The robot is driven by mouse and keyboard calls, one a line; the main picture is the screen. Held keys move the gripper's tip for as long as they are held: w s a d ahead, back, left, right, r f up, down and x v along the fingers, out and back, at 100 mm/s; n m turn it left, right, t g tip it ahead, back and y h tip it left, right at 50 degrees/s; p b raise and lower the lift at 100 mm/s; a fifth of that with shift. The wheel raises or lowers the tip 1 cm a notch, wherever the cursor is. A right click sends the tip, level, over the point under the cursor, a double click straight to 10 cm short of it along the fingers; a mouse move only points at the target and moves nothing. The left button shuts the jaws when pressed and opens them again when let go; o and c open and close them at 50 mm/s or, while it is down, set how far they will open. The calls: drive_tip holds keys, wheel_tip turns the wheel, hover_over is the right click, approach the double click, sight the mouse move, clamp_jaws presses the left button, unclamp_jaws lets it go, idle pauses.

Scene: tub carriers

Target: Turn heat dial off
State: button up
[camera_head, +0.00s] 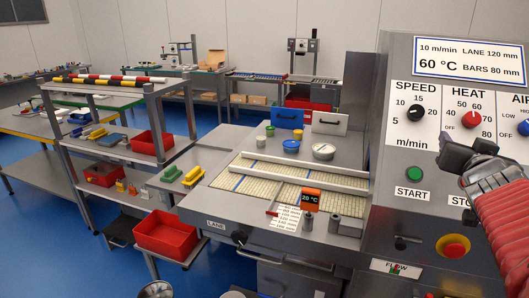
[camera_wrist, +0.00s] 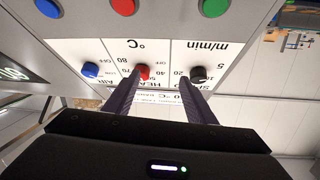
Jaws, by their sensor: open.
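The heat dial (camera_head: 472,118) is a red knob on the white label of the grey control panel at the right. Numbers and OFF ring it; its pointer seems to face up near 60, too small to be sure. My gripper (camera_head: 458,158) is just below it in the head view, apart from it. In the wrist view, which is upside down, the red heat dial (camera_wrist: 144,72) shows by the left fingertip and the black speed dial (camera_wrist: 198,74) by the right one. My gripper (camera_wrist: 160,82) is open with nothing between its fingers.
The black speed dial (camera_head: 416,112) is left of the heat dial and the blue air dial (camera_head: 523,127) right. Below are the green start button (camera_head: 414,174) and a red-yellow emergency button (camera_head: 453,246). A display sign (camera_head: 468,60) tops the panel. A belt table (camera_head: 270,190) stands left.

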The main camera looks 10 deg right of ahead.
drive_tip(key=a+f+n+g+y, duration=0.1)
drive_tip(key=a+f, duration=0.3)
drive_tip(key=a, duration=0.3)
drive_tip(key=a+f+n+g+y, duration=0.1)
drive_tip(key=a+f+g+y, duration=0.1)
drive_tip(key=a+f, duration=0.3)
drive_tip(key=shift+w+a+f, duration=0.3)
drive_tip(key=shift+w+a, duration=0.05)
drive_tip(key=shift+a, duration=1.45)
drive_tip(key=s+a+f+n+g+y, duration=0.2)
drive_tip(key=s+a+f, duration=0.4)
drive_tip(key=a, duration=0.5)
drive_tip(key=s+a+f+n+g+y, duration=0.3)
drive_tip(key=s+a+f, duration=0.3)
drive_tip(key=a, duration=0.5)
drive_tip(key=shift+s+f+n+y, duration=0.3)
drive_tip(key=shift+s+n+y, duration=0.55)
drive_tip(key=shift+s, duration=0.35)
